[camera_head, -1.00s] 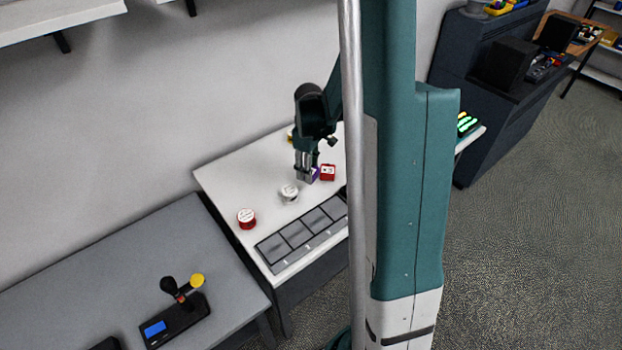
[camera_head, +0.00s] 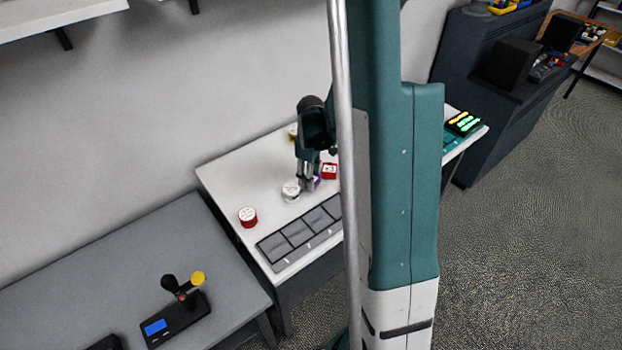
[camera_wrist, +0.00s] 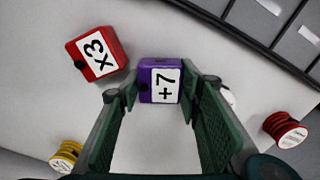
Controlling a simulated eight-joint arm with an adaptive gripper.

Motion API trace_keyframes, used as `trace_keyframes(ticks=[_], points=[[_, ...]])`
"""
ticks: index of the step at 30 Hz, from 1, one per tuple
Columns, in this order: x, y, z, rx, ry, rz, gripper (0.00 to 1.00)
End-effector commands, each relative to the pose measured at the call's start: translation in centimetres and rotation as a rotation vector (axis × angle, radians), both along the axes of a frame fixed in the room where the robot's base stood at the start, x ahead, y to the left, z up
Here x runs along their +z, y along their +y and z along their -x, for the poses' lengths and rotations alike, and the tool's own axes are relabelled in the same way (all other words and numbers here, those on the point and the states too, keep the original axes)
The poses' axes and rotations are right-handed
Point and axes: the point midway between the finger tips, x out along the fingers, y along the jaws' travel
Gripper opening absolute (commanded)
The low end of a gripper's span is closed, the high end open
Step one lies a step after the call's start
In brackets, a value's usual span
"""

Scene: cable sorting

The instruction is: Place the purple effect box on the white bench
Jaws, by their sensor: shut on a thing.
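The purple effect box (camera_wrist: 160,70), labelled +7, sits between the fingertips of my gripper (camera_wrist: 160,88) in the wrist view, with the fingers shut on its two sides. In the head view my gripper (camera_head: 309,185) points down over the white bench (camera_head: 235,178), and only a small part of the purple box (camera_head: 317,183) shows beside the fingers. I cannot tell whether the box touches the bench or hangs just above it. A red box (camera_wrist: 96,53), labelled x3, is close beside it, apart from it.
A white spool (camera_head: 290,191) stands very close to my gripper. A red spool (camera_head: 247,217) and a dark tray with numbered compartments (camera_head: 298,233) lie nearer the front. A yellow spool (camera_wrist: 66,156) is to the other side. Bare bench lies between them.

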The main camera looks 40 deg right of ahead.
Motion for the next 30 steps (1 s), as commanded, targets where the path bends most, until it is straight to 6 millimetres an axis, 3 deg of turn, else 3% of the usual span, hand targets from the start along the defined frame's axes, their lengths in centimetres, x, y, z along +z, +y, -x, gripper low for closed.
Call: trace_keyframes(ticks=[16, 17, 18, 30], points=[[-0.74, 0.01, 0.02, 0.000, 0.000, 0.000, 0.21], [-0.69, 0.00, 0.01, 0.000, 0.000, 0.000, 0.38], [-0.64, 0.00, 0.01, 0.000, 0.000, 0.000, 0.41], [-0.52, 0.01, 0.01, 0.000, 0.000, 0.000, 0.41]])
